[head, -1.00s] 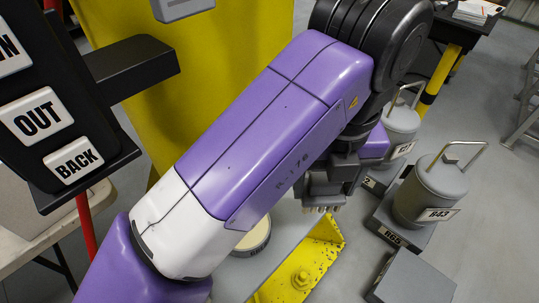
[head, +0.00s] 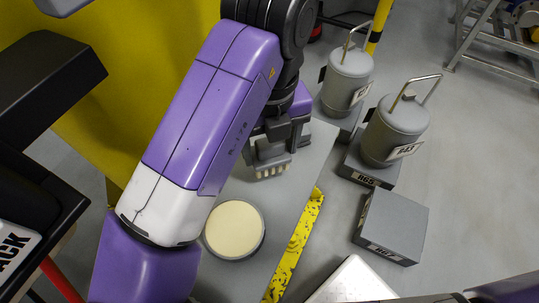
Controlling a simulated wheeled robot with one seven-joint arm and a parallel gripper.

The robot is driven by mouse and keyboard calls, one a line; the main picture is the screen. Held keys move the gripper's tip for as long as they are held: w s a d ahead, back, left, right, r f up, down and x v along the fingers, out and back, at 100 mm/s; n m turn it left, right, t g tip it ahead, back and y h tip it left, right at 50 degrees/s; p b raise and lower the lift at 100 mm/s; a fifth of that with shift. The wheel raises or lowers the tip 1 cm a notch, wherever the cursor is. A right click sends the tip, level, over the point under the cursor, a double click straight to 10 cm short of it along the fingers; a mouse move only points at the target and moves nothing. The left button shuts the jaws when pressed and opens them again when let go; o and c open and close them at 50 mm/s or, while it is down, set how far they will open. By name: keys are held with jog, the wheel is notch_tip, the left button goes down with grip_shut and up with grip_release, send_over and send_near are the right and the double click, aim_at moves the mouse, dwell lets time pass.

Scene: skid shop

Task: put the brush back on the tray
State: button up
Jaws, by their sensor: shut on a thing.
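My gripper (head: 277,137) is at the upper middle of the head view, below the dark wrist, and is shut on the brush (head: 269,160). The brush is a small grey block with pale cream bristle tufts pointing down. It is above a grey bench surface (head: 235,185); the gap beneath it is hard to judge. A pale metal surface (head: 350,283) with a rounded corner, possibly the tray, shows at the bottom edge and is mostly cut off. My arm hides part of the bench.
A round tin (head: 234,230) with a cream top stands on the bench. A worn yellow edge (head: 295,245) borders the bench. Grey canisters (head: 394,130) (head: 347,78) on blocks and an empty grey block (head: 392,222) are at the right. Black brackets (head: 50,75) are at the left.

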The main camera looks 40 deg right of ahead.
aim_at(270, 158)
notch_tip(270, 158, down, 3)
jog(key=shift+f, duration=0.2)
jog(key=o, duration=1.2)
notch_tip(270, 158, up, 12)
jog(key=shift+s+r+p, duration=0.1)
jog(key=shift+p, duration=0.7)
